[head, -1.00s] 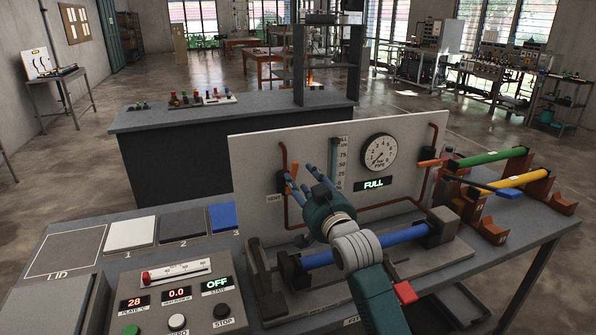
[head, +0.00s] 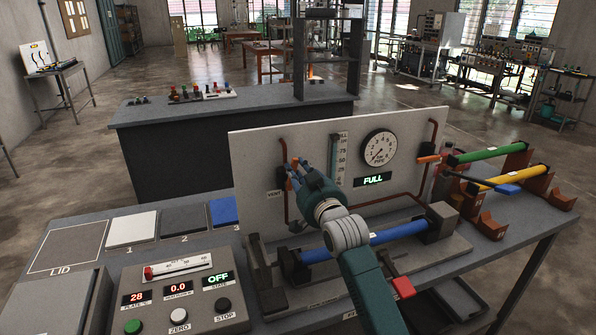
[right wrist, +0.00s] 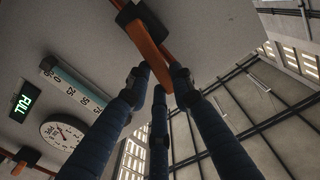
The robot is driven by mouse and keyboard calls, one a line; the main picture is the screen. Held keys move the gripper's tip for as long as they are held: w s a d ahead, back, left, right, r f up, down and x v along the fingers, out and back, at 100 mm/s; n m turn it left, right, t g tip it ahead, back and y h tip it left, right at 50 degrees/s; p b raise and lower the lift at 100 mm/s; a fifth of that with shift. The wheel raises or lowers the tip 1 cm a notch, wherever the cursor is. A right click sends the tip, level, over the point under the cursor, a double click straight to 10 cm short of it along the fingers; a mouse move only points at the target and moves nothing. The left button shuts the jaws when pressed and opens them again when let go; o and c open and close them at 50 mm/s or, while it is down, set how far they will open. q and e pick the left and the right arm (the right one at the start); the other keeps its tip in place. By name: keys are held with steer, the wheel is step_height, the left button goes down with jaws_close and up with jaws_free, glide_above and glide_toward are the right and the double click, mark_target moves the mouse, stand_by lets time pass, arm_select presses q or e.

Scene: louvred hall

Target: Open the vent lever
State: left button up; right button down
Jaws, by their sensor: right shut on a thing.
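The vent lever (head: 295,161) is orange and sits on the pipe at the left of the upright white panel (head: 335,145), above a small label. My right gripper (head: 291,177) is at it, its blue fingers hiding most of the lever in the head view. In the right wrist view, the orange lever (right wrist: 148,43) slants down from a black valve body (right wrist: 130,14). The fingers of my right gripper (right wrist: 160,82) close around its lower end. My left gripper is not in view.
A second orange lever (head: 429,158) is at the panel's right. The gauge (head: 379,147) and lit FULL display (head: 373,180) are between them. A blue tube (head: 385,236) lies in a fixture below my right arm. A control box (head: 180,300) stands front left.

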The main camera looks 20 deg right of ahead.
steer(key=shift+a+r+n+p, duration=0.2)
steer(key=shift+n+p, duration=0.2)
steer(key=shift+a+n+p, duration=0.35)
steer(key=shift+a+n, duration=0.15)
steer(key=shift+n, duration=0.5)
steer(key=c, duration=1.5)
jaws_free()
steer(key=s, duration=1.2)
steer(key=shift+d, duration=0.2)
